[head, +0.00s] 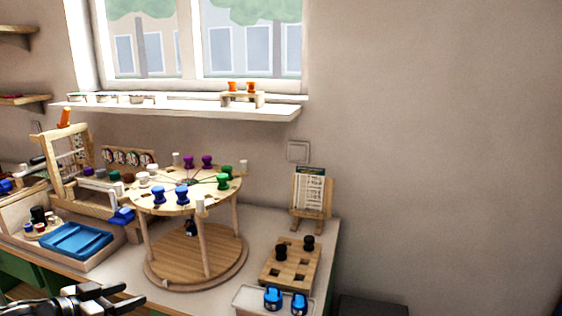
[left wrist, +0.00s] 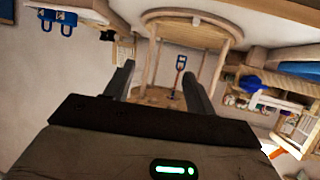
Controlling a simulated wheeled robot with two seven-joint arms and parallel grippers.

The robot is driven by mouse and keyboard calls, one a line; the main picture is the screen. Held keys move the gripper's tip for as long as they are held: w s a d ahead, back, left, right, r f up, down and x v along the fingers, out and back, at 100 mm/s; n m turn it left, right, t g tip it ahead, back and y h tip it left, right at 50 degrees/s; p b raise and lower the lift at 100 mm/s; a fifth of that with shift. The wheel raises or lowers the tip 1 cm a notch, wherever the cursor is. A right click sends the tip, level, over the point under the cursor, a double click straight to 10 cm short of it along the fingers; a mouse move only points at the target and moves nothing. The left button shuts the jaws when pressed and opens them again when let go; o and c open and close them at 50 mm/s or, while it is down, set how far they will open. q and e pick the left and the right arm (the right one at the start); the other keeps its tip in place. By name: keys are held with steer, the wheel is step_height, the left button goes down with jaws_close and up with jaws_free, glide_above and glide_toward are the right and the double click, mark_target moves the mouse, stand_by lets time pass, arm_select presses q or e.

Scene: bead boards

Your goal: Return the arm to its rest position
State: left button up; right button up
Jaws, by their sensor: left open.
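My left gripper (head: 122,298) is at the bottom left of the head view, in front of the table's front edge. Its two fingers stand apart with nothing between them. In the left wrist view the open fingers (left wrist: 158,85) point toward the round two-tier wooden stand, apart from it. The stand's round top (head: 150,205) bears blue, green, purple and white spools. Its lower disc (head: 170,268) holds a small dark blue item (head: 190,228), which shows between the fingers in the left wrist view (left wrist: 180,66). My right gripper is not in view.
A wooden peg board (head: 268,270) with black pegs and a pale tray (head: 245,300) with two blue items stand at the table's right. A blue tray (head: 75,241) and a wooden frame (head: 52,175) stand at left. The space right of the table looks mostly free.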

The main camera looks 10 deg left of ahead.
arm_select(q)
steer(key=s+d+f, duration=0.4)
steer(key=d+f, duration=0.1)
steer(key=d, duration=0.3)
steer(key=s+d+f+g, duration=0.1)
steer(key=s+d+f, duration=0.3)
steer(key=d, duration=0.3)
steer(key=s+d+f, duration=0.5)
steer(key=d, duration=0.3)
steer(key=s+d+f+n+g+y, duration=0.1)
steer(key=s+f+y, duration=0.1)
steer(key=s, duration=0.4)
steer(key=shift+s+d+f, duration=0.15)
steer(key=shift+s+f, duration=0.2)
steer(key=shift+f, duration=0.1)
